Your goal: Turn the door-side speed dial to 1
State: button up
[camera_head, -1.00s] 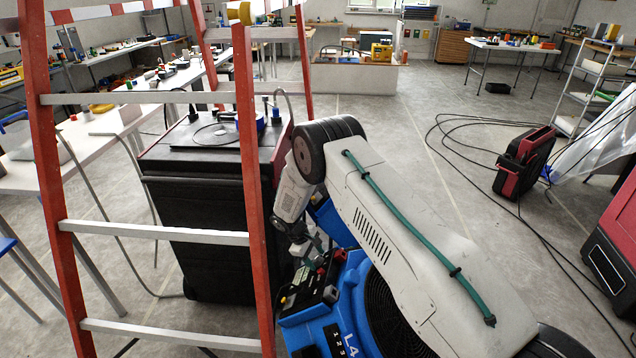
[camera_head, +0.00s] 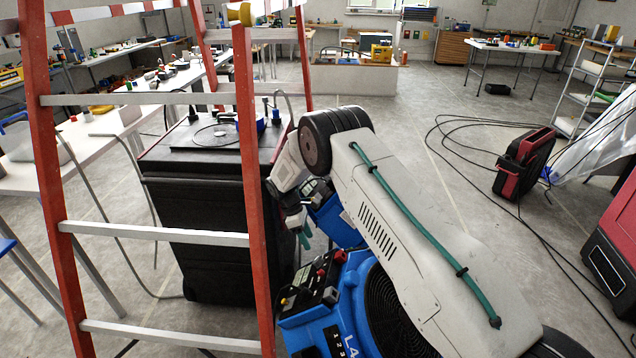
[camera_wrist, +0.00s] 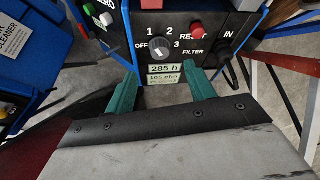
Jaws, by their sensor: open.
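In the wrist view a control panel (camera_wrist: 208,22) carries a round dark speed dial (camera_wrist: 159,48) with a pale mark, ringed by OFF, 1, 2 and 3. I cannot tell surely where the mark points. My gripper (camera_wrist: 160,76) is open and empty, its green fingers below the dial, one on each side of the 285 h label (camera_wrist: 163,69), apart from the dial. In the head view my gripper (camera_head: 304,237) hangs near blue machines, partly hidden by my arm. The front blue machine (camera_head: 312,336) has a black panel (camera_head: 309,290); another blue machine (camera_head: 335,222) stands behind.
A red ladder (camera_head: 255,200) and black cabinet (camera_head: 200,240) stand left of my arm. Cables (camera_head: 470,150) lie on the floor at right.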

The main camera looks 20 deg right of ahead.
jog(key=s+d+r+m, duration=0.1)
jog(key=s+r+m, duration=0.1)
jog(key=r, duration=1)
jog(key=s+d+r+m+t+y, duration=0.1)
jog(key=s+r, duration=0.3)
jog(key=r, duration=0.9)
jog(key=shift+d+r+m, duration=0.15)
jog(key=shift+r+m, duration=0.15)
jog(key=shift+m, duration=0.3)
jog(key=s+d+r+m+t, duration=0.1)
jog(key=s+r+m, duration=0.2)
jog(key=s, duration=1.1)
jog(key=s+d+r+m+t+y, duration=0.1)
jog(key=s+r+m, duration=0.2)
jog(key=s+r, duration=0.6)
jog(key=s+d+r+m+t+y, duration=0.1)
jog(key=s+r+m, duration=0.2)
jog(key=s, duration=1.5)
notch_tip(320, 180, up, 3)
jog(key=shift+s+r+m+t, duration=0.1)
jog(key=shift+s+m+t, duration=0.2)
jog(key=shift+s+t, duration=0.1)
